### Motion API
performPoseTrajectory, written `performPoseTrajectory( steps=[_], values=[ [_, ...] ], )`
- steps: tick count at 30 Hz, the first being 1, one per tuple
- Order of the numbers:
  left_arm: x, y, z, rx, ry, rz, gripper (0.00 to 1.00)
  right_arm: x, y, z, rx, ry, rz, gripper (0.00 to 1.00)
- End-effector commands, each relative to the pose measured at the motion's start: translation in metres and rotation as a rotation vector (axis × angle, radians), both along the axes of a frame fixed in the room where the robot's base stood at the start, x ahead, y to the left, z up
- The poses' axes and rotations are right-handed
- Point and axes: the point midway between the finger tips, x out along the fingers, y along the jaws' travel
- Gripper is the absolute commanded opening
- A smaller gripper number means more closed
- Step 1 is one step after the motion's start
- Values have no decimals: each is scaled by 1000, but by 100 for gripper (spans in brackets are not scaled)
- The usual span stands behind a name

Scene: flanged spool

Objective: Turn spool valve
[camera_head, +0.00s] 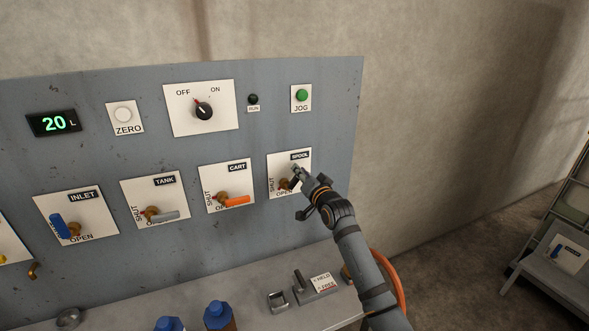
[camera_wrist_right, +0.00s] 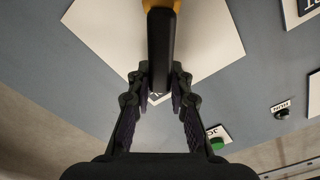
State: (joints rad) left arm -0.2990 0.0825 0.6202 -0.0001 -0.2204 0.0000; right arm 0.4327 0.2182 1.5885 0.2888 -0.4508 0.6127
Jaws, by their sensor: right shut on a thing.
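The spool valve (camera_head: 285,184) sits on a white plate (camera_head: 276,165) marked SPOOL, at the right of the grey panel. Its brass-coloured body shows, but the gripper covers most of its handle. In the right wrist view the dark handle (camera_wrist_right: 160,45) runs down between my two fingers. My right gripper (camera_head: 299,177) reaches the valve from the lower right and is shut on the handle; its fingers also show in the wrist view (camera_wrist_right: 160,82). The exact handle angle is hard to tell. My left gripper is in neither view.
The cart valve (camera_head: 236,201), tank valve (camera_head: 165,217) and inlet valve (camera_head: 58,226) stand in a row to the left. Above are an OFF/ON knob (camera_head: 204,111) and a green JOG button (camera_head: 302,96). Blue-capped bottles (camera_head: 217,311) and a HELD/FREE lever (camera_head: 299,281) are on the ledge below.

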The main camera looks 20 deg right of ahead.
Motion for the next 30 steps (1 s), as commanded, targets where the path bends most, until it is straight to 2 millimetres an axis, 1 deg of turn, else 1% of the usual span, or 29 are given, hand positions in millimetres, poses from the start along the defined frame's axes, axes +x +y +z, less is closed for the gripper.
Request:
performPoseTrajectory(
  steps=[1, 3, 15, 24, 30],
  values=[
    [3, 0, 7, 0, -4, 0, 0, 0, -3, 0, 43, 5, -1, 0],
    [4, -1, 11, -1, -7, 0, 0, 0, -6, -3, 109, 6, -2, 0],
    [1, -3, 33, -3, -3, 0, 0, 1, -20, -24, 487, 18, -2, 0],
    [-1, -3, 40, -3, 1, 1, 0, 1, -25, -41, 724, 26, -2, 0],
    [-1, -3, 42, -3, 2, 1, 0, 1, -26, -49, 830, 29, -1, 0]
  ],
)
